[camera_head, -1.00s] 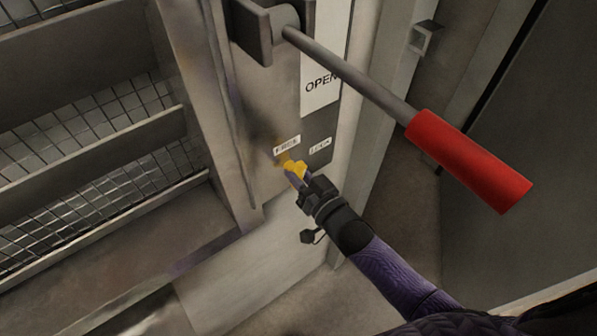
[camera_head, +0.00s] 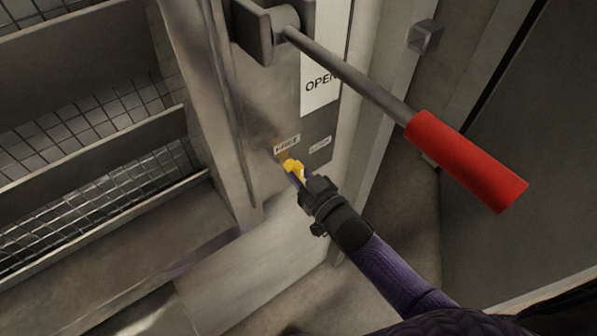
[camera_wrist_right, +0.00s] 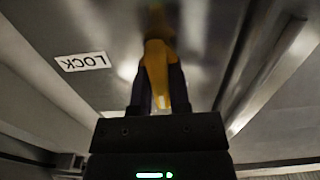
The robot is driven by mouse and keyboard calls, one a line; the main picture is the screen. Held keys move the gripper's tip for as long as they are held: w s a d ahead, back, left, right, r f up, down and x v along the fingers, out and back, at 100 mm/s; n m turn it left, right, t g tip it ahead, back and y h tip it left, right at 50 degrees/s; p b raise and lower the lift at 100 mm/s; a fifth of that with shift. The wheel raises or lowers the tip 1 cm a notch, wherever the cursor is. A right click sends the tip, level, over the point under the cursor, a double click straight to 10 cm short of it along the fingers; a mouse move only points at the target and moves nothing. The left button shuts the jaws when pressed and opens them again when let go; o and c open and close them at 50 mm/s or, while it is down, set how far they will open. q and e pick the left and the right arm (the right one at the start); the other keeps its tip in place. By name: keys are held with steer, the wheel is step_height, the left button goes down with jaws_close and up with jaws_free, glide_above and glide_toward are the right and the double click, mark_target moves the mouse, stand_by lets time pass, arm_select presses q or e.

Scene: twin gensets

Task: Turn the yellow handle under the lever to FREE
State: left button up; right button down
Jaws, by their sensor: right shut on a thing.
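The yellow handle (camera_head: 291,165) sits on the grey panel below the lever, just under the FREE label (camera_head: 287,144). The LOCK label (camera_head: 320,145) is to its right in the head view. In the right wrist view the yellow handle (camera_wrist_right: 157,72) stands between the two dark fingers, and the LOCK label (camera_wrist_right: 83,62) shows upside down to its left. My right gripper (camera_head: 298,174) is shut on the handle, and it also shows in the wrist view (camera_wrist_right: 160,95). The lever (camera_head: 350,75) with its red grip (camera_head: 467,162) slants down to the right above. My left gripper is not in view.
An OPEN sign (camera_head: 320,85) is on the panel behind the lever. The lever's red grip sticks out above and right of my right forearm. Slatted grilles (camera_head: 75,125) fill the left. A small block (camera_head: 425,37) is on the post at upper right.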

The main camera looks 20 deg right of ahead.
steer(key=c, duration=0.6)
jaws_free()
steer(key=shift+s, duration=0.1)
steer(key=p+v, duration=0.1)
steer(key=v, duration=0.8)
steer(key=shift+s+d, duration=0.2)
steer(key=shift+s, duration=0.1)
